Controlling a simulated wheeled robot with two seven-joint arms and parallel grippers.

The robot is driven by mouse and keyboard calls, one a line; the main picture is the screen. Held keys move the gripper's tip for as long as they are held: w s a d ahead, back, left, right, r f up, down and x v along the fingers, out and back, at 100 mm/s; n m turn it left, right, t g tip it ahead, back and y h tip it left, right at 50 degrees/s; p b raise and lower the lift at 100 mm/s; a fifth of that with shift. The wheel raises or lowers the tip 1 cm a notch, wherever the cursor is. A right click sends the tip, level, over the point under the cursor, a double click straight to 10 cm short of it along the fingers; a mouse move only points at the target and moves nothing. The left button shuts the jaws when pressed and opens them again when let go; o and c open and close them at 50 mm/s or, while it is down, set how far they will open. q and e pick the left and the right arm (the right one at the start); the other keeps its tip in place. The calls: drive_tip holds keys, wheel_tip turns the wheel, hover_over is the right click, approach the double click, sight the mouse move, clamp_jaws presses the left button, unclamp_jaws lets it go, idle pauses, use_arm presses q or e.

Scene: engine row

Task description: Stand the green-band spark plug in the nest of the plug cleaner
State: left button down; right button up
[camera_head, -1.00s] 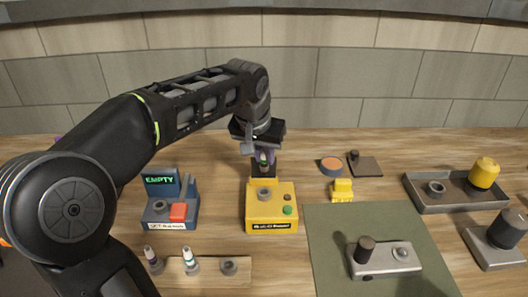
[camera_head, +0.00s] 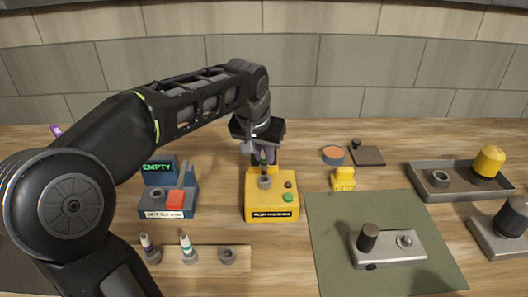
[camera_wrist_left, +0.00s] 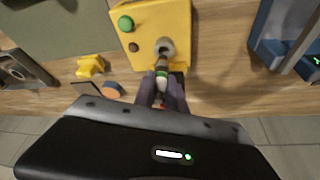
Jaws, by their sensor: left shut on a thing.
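The yellow plug cleaner (camera_head: 258,205) stands on the bench with a grey ring nest (camera_head: 265,182) on its top. My left gripper (camera_head: 264,153) is over the back of the cleaner, shut on the green-band spark plug (camera_head: 263,161). My right gripper is not in view.
A wooden rack (camera_head: 205,260) at lower left holds two other banded plugs and an empty ring. A blue tester (camera_head: 170,200) reading EMPTY stands left of the cleaner. A small yellow block (camera_head: 344,179) and green mat (camera_head: 330,245) lie to the right.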

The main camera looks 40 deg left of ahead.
use_arm(q)
drive_tip(key=shift+f+b, duration=1.2)
drive_tip(key=shift+f, duration=0.45)
drive_tip(key=c, duration=1.3)
unclamp_jaws()
drive_tip(key=shift+v, duration=3.9)
